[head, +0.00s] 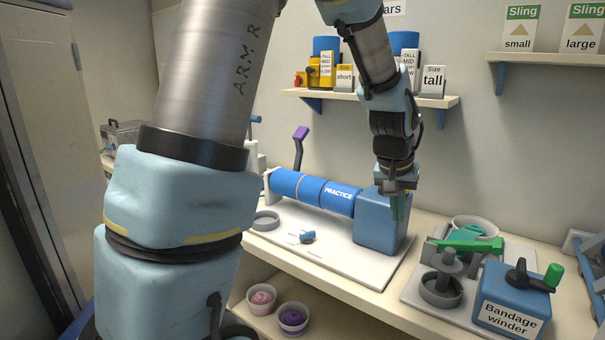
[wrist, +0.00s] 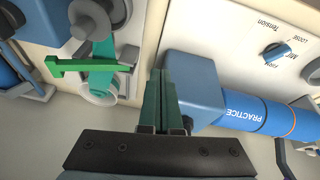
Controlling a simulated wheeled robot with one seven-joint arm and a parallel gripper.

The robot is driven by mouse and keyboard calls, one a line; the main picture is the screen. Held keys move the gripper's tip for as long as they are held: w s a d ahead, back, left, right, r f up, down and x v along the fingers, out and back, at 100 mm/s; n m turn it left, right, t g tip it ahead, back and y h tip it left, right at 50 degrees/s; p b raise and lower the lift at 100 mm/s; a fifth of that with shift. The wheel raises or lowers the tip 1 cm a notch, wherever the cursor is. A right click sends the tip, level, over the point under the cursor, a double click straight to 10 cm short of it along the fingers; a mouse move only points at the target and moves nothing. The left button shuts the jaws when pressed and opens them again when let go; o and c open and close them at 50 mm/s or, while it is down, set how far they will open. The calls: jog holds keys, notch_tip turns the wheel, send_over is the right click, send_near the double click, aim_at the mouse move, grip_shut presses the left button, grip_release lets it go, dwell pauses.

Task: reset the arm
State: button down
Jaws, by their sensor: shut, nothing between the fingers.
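My gripper (head: 397,208) hangs pointing down at the end of my arm in the head view, in front of or over the blue block (head: 378,225) of the practice limb. I cannot tell whether it touches the block. In the wrist view my gripper's green fingers (wrist: 160,78) are together with nothing between them, beside the same blue block (wrist: 195,80).
The blue practice cylinder (head: 310,188) lies on a white board with a tension knob (head: 307,237). To the right stand the bandage winder (head: 512,298) and a green bar (head: 468,245). A shelf (head: 430,101) with collar boxes is behind my arm. Two bowls (head: 292,318) sit below.

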jog(key=s+a+f+n+y, duration=0.1)
jog(key=s+a, duration=0.1)
jog(key=a, duration=0.7)
jog(key=s+a+f+n, duration=0.1)
jog(key=s+a+n, duration=0.1)
jog(key=a, duration=0.8)
jog(key=s+a+f+n+g+y, duration=0.1)
jog(key=s+a+f, duration=0.1)
jog(key=a, duration=0.8)
jog(key=shift+s+a+n+y, duration=0.15)
jog(key=shift+s+n+y, duration=0.2)
jog(key=shift+s, duration=0.25)
